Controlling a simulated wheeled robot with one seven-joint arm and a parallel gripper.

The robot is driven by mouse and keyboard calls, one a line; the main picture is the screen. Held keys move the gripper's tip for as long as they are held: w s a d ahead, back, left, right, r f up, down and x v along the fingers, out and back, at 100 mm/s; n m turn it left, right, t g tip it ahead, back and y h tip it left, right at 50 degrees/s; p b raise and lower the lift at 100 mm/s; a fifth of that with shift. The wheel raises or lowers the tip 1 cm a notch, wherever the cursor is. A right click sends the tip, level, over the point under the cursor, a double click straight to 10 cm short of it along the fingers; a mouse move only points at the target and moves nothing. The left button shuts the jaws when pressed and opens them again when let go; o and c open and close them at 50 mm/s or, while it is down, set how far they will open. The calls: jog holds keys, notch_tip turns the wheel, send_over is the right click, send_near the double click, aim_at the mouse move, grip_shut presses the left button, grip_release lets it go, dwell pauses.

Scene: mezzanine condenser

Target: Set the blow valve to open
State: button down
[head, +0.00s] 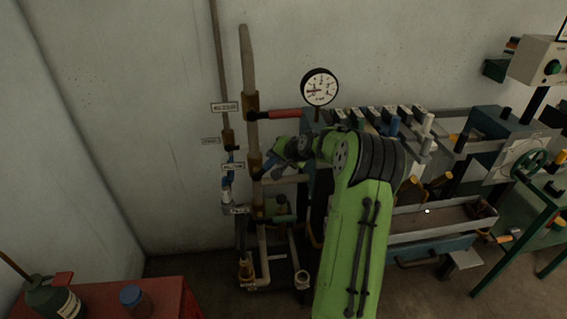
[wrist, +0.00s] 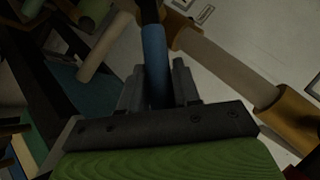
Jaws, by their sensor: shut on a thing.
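A lever with a blue grip (wrist: 154,48) and a dark stem shows in the wrist view, running from a brass pipe fitting (wrist: 176,28) down between my fingers. My gripper (wrist: 157,72) is shut on this blue grip, one grey finger on each side. In the head view my gripper (head: 271,163) is at the vertical pipe (head: 250,130), beside a brass fitting (head: 254,164) with a small plate to its left; the plate's lettering is too small to read surely. My green arm hides much of the surroundings. The lever's stem joins the fitting at the pipe.
A red-handled lever (head: 287,114) sticks out to the right above my gripper. A dial gauge (head: 320,87) stands higher up. A thinner pipe (head: 221,70) runs alongside at left. A row of levers and a grey trough (head: 440,222) lie right; a red cabinet (head: 178,296) stands front left.

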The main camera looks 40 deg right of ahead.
aim_at(261, 169)
jog(key=w+a+r+n+g+h, duration=0.1)
jog(key=w+a+r+g+h+b, duration=0.1)
jog(key=shift+a+n+h, duration=0.3)
jog(key=shift+a+n, duration=0.1)
jog(key=shift+w+a+r+n+g+h, duration=0.2)
jog(key=shift+w+a+n+g+h, duration=0.2)
jog(key=shift+w+a+g+h, duration=0.25)
jog(key=shift+s+a, duration=0.1)
jog(key=shift+s, duration=0.05)
jog(key=c, duration=0.9)
grip_release()
jog(key=b+v, duration=0.1)
jog(key=v, duration=1.4)
jog(key=shift+s+a+r, duration=0.1)
jog(key=shift+s+a, duration=0.15)
jog(key=shift+a, duration=0.05)
